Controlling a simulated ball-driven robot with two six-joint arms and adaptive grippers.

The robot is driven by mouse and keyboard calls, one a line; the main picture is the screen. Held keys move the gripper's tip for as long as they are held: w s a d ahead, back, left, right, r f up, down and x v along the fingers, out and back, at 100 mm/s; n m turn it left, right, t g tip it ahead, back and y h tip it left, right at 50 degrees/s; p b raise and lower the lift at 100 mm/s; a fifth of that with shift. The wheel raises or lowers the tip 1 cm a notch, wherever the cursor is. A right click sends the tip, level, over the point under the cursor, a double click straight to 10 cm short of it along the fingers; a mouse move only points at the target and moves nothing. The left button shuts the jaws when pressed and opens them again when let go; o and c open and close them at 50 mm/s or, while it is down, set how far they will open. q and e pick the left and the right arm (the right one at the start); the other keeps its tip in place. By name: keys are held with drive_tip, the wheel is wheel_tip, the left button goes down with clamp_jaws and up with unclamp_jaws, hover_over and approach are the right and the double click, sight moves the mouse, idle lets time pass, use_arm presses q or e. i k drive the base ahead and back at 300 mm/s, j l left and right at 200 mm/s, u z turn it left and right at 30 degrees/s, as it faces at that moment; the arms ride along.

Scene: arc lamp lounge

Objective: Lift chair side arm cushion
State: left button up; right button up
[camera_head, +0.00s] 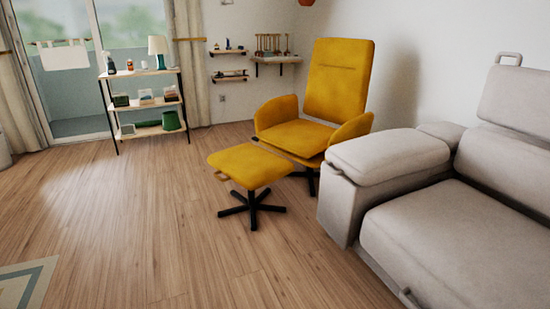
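A yellow chair (337,78) stands near the back wall, with a yellow side arm cushion on its left (274,112) and another on its right (350,128). I cannot tell which of these the task names. Neither of my grippers shows in the head view.
A yellow footstool (250,166) on a black star base stands in front of the yellow chair. A shelf (142,102) with a lamp and small items is at the back left. A rug corner (27,283) lies at the lower left. The wooden floor between is clear.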

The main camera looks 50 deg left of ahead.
sight(370, 160)
drive_tip(key=u, duration=1.05)
drive_tip(key=i+l+u, duration=0.1)
drive_tip(key=i+u, duration=0.2)
drive_tip(key=i+l+u, duration=0.15)
drive_tip(key=i+u, duration=0.15)
drive_tip(key=i, duration=0.2)
